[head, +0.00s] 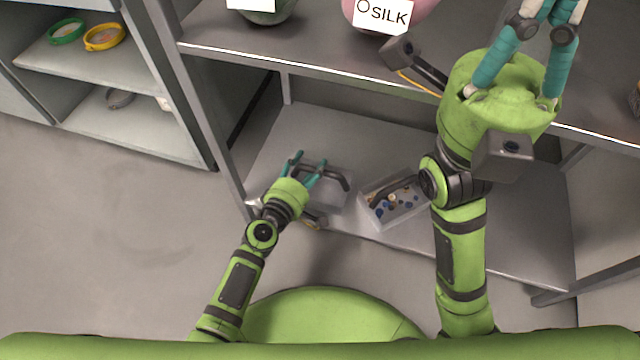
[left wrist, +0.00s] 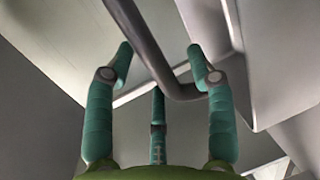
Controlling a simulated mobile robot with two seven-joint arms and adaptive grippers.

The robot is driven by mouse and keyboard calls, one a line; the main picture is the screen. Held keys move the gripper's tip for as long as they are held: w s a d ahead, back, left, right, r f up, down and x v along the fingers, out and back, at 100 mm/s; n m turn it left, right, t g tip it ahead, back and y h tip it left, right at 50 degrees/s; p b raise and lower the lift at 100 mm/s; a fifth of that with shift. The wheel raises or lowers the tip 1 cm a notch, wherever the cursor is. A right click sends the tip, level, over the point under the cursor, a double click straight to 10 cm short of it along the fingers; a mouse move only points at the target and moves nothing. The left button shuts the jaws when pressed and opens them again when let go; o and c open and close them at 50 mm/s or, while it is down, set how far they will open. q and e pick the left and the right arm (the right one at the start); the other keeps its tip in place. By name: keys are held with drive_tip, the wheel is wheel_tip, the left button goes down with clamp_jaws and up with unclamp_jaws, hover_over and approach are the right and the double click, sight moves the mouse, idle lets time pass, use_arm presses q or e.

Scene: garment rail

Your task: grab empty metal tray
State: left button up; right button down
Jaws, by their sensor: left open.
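The empty metal tray (head: 328,192) sits on the lower shelf, with a dark handle (head: 338,174) arched over it. My left gripper (head: 309,160) is at the handle, open, with its teal fingers spread. In the left wrist view the handle bar (left wrist: 150,50) runs between the two upper fingers (left wrist: 160,62) and bends toward the right one. Whether any finger touches it I cannot tell. The gripper and wrist hide part of the tray. My right gripper (head: 545,40) is raised at the upper right in the head view, its fingertips cut off by the frame.
Next to the tray is a similar handled tray (head: 378,212) holding small blue and pale items. The upper shelf (head: 300,50) overhangs the lower shelf (head: 440,240) and carries labelled round objects, one marked SILK (head: 385,15). A post (head: 205,100) stands left. Floor at left is clear.

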use_arm(q)
drive_tip(key=shift+w+d, duration=0.1)
drive_tip(key=shift+w, duration=0.1)
clamp_jaws()
drive_tip(key=shift+r, duration=0.1)
